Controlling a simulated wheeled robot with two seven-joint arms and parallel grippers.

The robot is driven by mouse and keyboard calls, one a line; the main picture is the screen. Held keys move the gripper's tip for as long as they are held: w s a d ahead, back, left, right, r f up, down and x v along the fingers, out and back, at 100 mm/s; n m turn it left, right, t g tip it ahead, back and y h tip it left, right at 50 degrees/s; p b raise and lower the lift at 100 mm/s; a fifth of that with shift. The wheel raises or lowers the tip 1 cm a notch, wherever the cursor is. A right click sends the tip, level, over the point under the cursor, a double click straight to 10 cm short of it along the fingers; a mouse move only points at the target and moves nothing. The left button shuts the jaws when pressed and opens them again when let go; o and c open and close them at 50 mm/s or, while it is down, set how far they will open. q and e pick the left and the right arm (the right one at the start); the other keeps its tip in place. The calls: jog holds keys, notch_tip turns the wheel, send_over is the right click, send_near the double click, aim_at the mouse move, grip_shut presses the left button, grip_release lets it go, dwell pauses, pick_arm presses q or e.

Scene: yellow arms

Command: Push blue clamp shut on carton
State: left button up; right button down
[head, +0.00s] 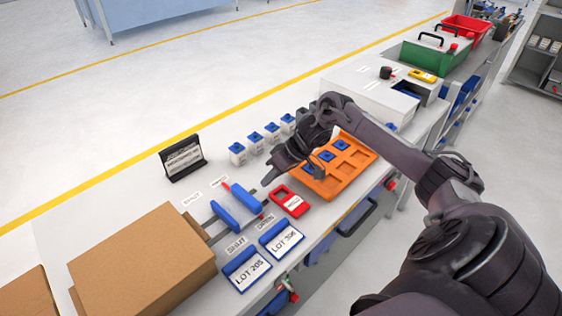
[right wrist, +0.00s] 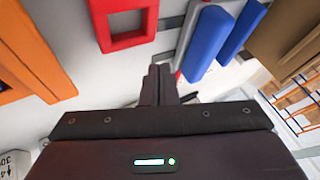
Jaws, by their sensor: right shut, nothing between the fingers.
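The blue clamp (head: 226,216) has two upright blue plates on a grey rail beside the brown carton (head: 140,262). In the right wrist view the blue clamp (right wrist: 208,45) shows its plates side by side, with the carton (right wrist: 284,32) beyond them at the upper right. A narrow gap seems to separate the nearer plate from the carton. My right gripper (head: 267,182) is shut and empty, just right of the clamp and apart from it. Its closed fingers show in the right wrist view (right wrist: 160,82). My left gripper is out of view.
A red frame-like device (head: 290,201) lies right of the clamp. Two lot cards (head: 246,270) lie in front; a black sign (head: 182,157) stands behind. White bench (head: 90,212) is bare at back left.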

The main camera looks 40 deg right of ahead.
jog(key=a+p, duration=0.1)
jog(key=a, duration=0.1)
jog(key=shift+s+a+r, duration=0.1)
jog(key=shift+a+r, duration=0.05)
jog(key=shift+a, duration=0.25)
jog(key=shift+s+a, duration=0.1)
jog(key=shift+a, duration=0.5)
